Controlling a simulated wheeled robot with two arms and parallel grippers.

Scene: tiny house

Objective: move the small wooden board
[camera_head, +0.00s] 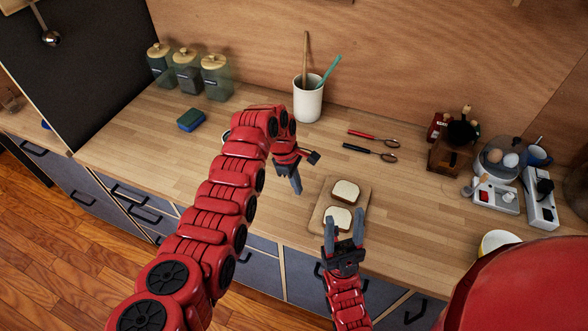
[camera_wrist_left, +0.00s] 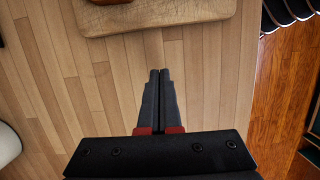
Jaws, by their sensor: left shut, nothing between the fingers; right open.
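The small wooden board (camera_head: 322,201) lies on the counter near its front edge and carries two bread slices (camera_head: 345,192). My left gripper (camera_head: 297,188) is shut and empty, just left of the board, pointing down. In the left wrist view its closed fingers (camera_wrist_left: 159,78) point toward the board's edge (camera_wrist_left: 170,14), with bare counter between. My right gripper (camera_head: 343,226) is open at the board's near end, its fingers on either side of the nearer slice. Whether it touches the board I cannot tell.
A white utensil cup (camera_head: 308,103) stands behind. Canisters (camera_head: 187,78) and a sponge (camera_head: 190,120) are at left. Counter between board and box is clear.

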